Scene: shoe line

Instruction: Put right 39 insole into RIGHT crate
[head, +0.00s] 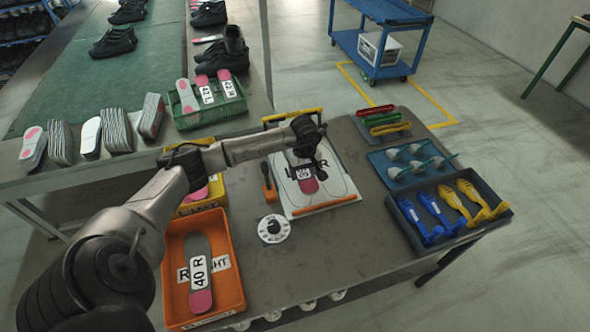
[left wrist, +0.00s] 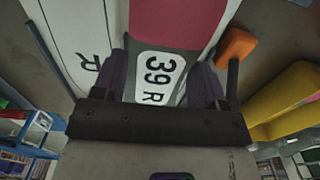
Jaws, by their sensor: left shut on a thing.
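The right 39 insole (head: 309,186), grey with a pink heel and a white "39 R" label, is at the white board (head: 335,190) with foot outlines. In the left wrist view the insole (left wrist: 180,22) shows its label between my fingers. My left gripper (head: 302,168) is shut on the insole over the board; I cannot tell whether the insole touches the board. The orange RIGHT crate (head: 172,255) stands at the front left of the table. A "40 R" insole (head: 199,262) lies in it, covering part of the crate's label. My right gripper is not in view.
A yellow crate (head: 221,188), partly hidden by my arm, stands behind the orange one. A white dial (head: 273,229) and an orange-handled tool (head: 269,182) lie left of the board. Trays of tools (head: 487,224) fill the right side. A green crate (head: 231,108) holds insoles.

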